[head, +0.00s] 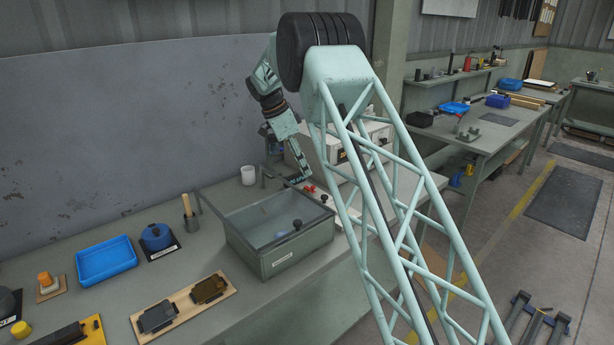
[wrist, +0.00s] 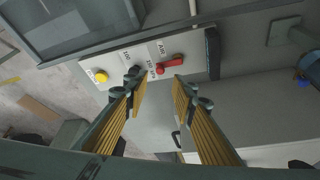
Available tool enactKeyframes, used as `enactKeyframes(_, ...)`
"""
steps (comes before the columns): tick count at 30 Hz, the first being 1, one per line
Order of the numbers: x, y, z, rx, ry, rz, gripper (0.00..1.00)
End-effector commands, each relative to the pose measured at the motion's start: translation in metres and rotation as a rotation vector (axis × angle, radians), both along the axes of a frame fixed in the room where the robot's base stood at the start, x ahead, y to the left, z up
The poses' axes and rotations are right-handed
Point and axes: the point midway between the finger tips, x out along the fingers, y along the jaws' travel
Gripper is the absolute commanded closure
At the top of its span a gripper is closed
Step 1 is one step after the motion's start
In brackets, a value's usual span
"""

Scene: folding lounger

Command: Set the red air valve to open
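The red air valve (wrist: 170,64) is a small red lever on a pale panel (wrist: 130,72) in the wrist view. Its handle lies across the panel near a printed label that reads AIR. In the head view the red valve (head: 309,189) shows as a small red spot beside my gripper (head: 299,178). In the wrist view my gripper (wrist: 160,86) is open, with a clear gap between its two ribbed fingers. The lever appears just beyond the fingertips, near the right one. I cannot tell whether they touch it. Nothing is held.
A yellow button (wrist: 101,76) sits on the same panel. A grey lidded box (head: 280,235) with a clear window stands left of the panel in the head view. A white cup (head: 248,175) and a pale cabinet (head: 330,150) stand close behind. A blue tray (head: 106,262) lies farther left.

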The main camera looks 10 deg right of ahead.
Motion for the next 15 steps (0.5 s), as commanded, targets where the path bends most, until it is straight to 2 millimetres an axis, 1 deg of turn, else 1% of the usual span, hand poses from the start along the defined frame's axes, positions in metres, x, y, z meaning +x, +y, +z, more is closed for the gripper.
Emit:
enactKeyframes(1, 0.0, 0.003, 0.007, 0.0, -0.001, 0.0, 0.76)
enactKeyframes(3, -0.001, 0.007, 0.015, 0.0, -0.001, 0.0, 0.76)
enactKeyframes(7, -0.001, 0.012, 0.028, 0.0, -0.001, 0.0, 0.76)
enactKeyframes(10, -0.002, 0.015, 0.035, 0.0, -0.001, 0.0, 0.76)
enactKeyframes(15, -0.003, 0.017, 0.039, 0.0, 0.001, 0.001, 0.76)
